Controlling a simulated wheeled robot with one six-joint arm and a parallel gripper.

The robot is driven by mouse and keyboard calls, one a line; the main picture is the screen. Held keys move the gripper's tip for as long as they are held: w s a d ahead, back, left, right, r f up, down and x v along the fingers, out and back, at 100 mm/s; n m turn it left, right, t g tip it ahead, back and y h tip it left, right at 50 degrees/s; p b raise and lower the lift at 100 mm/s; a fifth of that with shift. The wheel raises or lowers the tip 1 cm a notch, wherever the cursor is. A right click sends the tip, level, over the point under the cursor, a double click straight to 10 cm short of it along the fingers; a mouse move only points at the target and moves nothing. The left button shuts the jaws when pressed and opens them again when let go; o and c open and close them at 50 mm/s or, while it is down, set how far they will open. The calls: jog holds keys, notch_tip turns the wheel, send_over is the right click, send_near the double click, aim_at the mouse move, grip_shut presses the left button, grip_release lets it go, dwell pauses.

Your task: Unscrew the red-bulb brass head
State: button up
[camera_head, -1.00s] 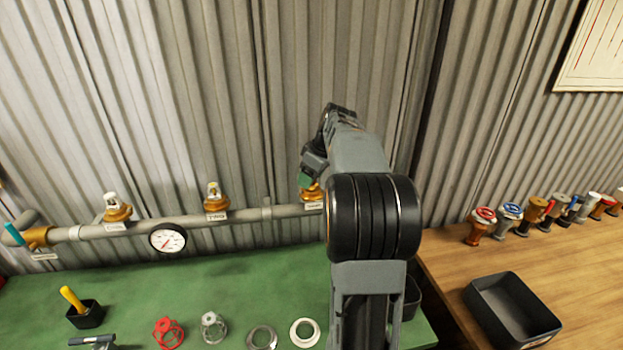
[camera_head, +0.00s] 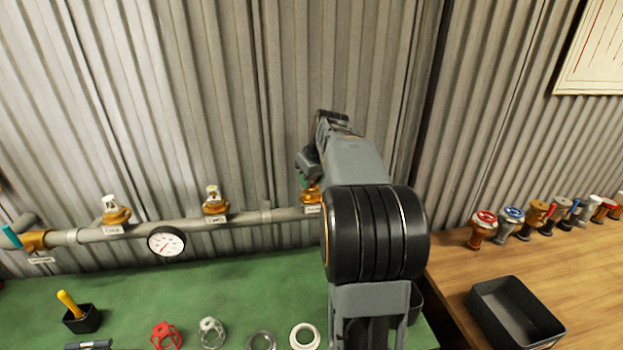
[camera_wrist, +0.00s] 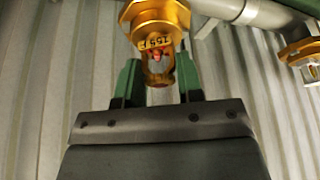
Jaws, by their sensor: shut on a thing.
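The brass head (camera_wrist: 158,38) is in the upper middle of the wrist view, with a red bulb in its frame and a "155 F" marking. My gripper (camera_wrist: 158,80) has its green fingers shut on either side of the head's frame. In the head view the brass head (camera_head: 311,193) sits on the right part of the grey pipe, partly hidden by my arm. My gripper (camera_head: 305,180) is at its top. Two other brass heads, a left one (camera_head: 115,213) and a middle one (camera_head: 214,203), stand upright on the pipe.
The grey pipe (camera_head: 190,223) runs along the corrugated wall, with a round gauge (camera_head: 166,242) on it. The green bench (camera_head: 230,275) holds a red guard (camera_head: 166,336) and rings. Several heads stand on the wooden table at right beside an empty black tray (camera_head: 480,312).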

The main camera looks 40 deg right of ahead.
jog(key=c, duration=0.4)
jog(key=n+y, duration=0.1)
jog(key=n, duration=0.2)
jog(key=shift+p, duration=0.4)
jog(key=shift+n+g+y, duration=0.4)
jog(key=shift+n+y, duration=0.1)
jog(key=shift+n, duration=0.9)
